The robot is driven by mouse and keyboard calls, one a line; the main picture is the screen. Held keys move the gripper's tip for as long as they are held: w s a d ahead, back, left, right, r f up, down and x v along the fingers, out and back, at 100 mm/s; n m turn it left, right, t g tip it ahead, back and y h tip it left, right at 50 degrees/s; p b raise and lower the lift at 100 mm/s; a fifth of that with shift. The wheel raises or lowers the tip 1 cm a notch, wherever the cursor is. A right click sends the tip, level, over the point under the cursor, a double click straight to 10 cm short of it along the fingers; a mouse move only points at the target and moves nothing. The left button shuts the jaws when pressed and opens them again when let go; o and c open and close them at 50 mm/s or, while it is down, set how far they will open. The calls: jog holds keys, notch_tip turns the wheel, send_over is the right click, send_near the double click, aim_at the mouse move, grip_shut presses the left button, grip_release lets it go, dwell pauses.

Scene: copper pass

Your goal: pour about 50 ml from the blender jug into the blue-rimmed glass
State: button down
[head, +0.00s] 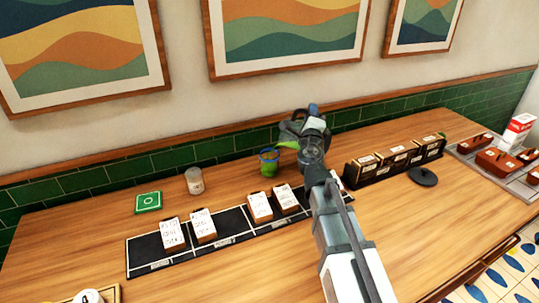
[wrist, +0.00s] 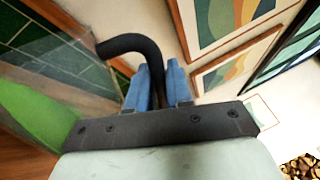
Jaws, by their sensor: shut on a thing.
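The blender jug is clear with a dark handle (wrist: 135,45) and is tilted left above the counter. Green liquid (head: 288,144) lies toward its lip, and green also shows through its wall in the wrist view (wrist: 35,120). My gripper (head: 313,109) is shut on the handle, its blue fingers (wrist: 158,85) on either side of it. The blue-rimmed glass (head: 269,165) stands upright on the counter just left of and below the lip, with green in its lower part. I cannot make out clearly whether a stream is falling. My wrist partly hides the jug.
A black card tray (head: 235,246) with several white cards lies in front of the glass. A pale jar (head: 194,181) and a green coaster (head: 148,202) stand left. A dark rack (head: 398,159), a black round lid (head: 423,177) and red blocks (head: 497,161) are right. The wall is behind.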

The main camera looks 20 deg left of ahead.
jog(key=shift+w+d+r+m+h, duration=0.2)
jog(key=shift+d+r+m, duration=0.2)
jog(key=shift+m, duration=0.2)
jog(key=shift+w+d+r+m+h, duration=0.1)
jog(key=shift+d+r+m+h, duration=0.15)
jog(key=shift+d+m, duration=0.3)
jog(key=shift+w+d+f+m+h, duration=0.15)
jog(key=shift+d+m, duration=0.15)
jog(key=shift+m, duration=0.25)
jog(key=shift+w+d+f+m+h, duration=0.1)
jog(key=shift+d+m, duration=0.2)
jog(key=shift+m, duration=0.2)
